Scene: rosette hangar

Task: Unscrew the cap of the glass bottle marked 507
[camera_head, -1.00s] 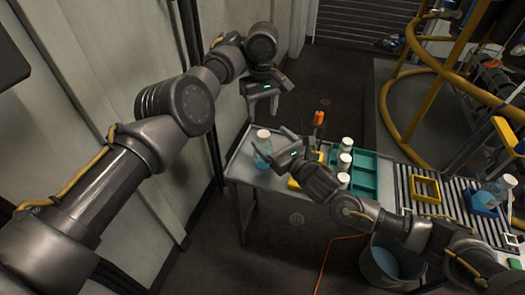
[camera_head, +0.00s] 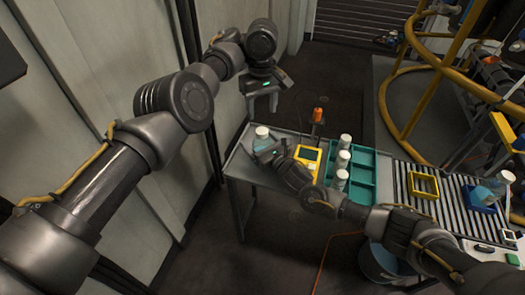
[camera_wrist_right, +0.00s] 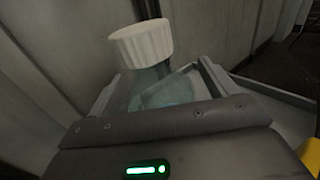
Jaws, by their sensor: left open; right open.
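A glass bottle (camera_head: 260,143) with a white cap (camera_head: 262,131) stands at the left end of the table. In the right wrist view its ridged white cap (camera_wrist_right: 142,42) shows above pale blue liquid (camera_wrist_right: 168,92); no number is readable. My right gripper (camera_head: 266,150) is open at the bottle, its fingers on either side of the body below the cap. I cannot tell whether they touch the glass. My left gripper (camera_head: 263,104) is open and empty, pointing down above and behind the bottle, clear of the cap.
A yellow device (camera_head: 308,154) and an orange-topped item (camera_head: 317,116) are right of the bottle. White containers (camera_head: 343,158) stand along a teal tray (camera_head: 362,170). Another bottle (camera_head: 497,181) is by a blue holder (camera_head: 474,201) on the right. The wall is close on the left.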

